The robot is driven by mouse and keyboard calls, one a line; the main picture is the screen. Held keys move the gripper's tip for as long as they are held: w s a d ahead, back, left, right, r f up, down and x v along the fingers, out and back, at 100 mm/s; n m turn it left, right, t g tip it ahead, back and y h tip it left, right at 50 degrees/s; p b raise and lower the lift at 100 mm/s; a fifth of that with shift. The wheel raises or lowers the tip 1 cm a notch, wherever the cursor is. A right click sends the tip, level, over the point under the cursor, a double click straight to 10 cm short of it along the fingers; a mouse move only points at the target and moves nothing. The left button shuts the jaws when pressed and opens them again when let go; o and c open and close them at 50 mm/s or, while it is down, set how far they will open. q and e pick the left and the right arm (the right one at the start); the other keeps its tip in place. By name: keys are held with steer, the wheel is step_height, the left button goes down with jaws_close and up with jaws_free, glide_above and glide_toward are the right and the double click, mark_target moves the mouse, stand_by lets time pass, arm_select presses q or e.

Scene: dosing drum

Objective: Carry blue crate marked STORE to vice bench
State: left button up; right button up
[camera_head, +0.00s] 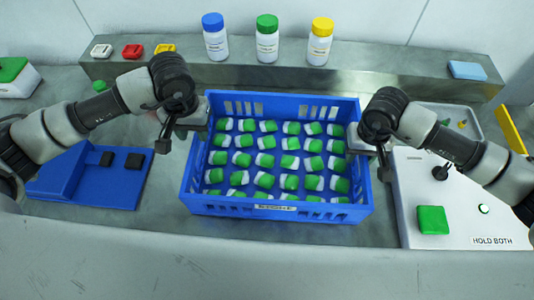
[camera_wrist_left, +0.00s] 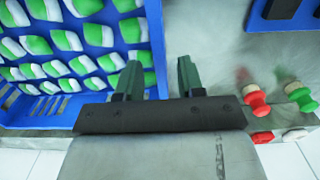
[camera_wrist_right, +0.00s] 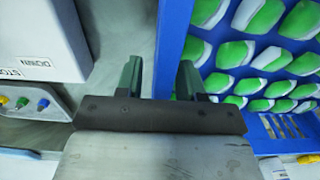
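The blue crate (camera_head: 275,209) stands on the grey worktop, filled with several rows of green-and-white pieces. Its small front label is not clearly readable. My left gripper (camera_head: 187,128) is at the crate's left wall. In the left wrist view its fingers (camera_wrist_left: 158,80) are apart, with the crate wall (camera_wrist_left: 155,40) between them and a gap to the outer finger. My right gripper (camera_head: 368,142) is at the right wall. In the right wrist view its fingers (camera_wrist_right: 158,80) are also apart, on either side of the wall (camera_wrist_right: 172,40). No vice bench is identifiable.
Blue-, green- and yellow-capped bottles (camera_head: 267,40) stand on a ledge behind the crate. A blue fixture (camera_head: 120,185) lies at left. A white panel marked HOLD BOTH (camera_head: 450,215), with a green pad (camera_head: 432,219), is close at right. A blue block (camera_head: 467,70) lies on the ledge.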

arm_select(q)
step_height(320, 180, up, 6)
steer(key=shift+r, duration=0.3)
arm_select(e)
steer(key=shift+r, duration=0.3)
step_height(320, 180, up, 11)
steer(key=shift+r, duration=0.2)
arm_select(q)
steer(key=shift+s, duration=0.1)
arm_select(e)
steer(key=shift+f, duration=0.1)
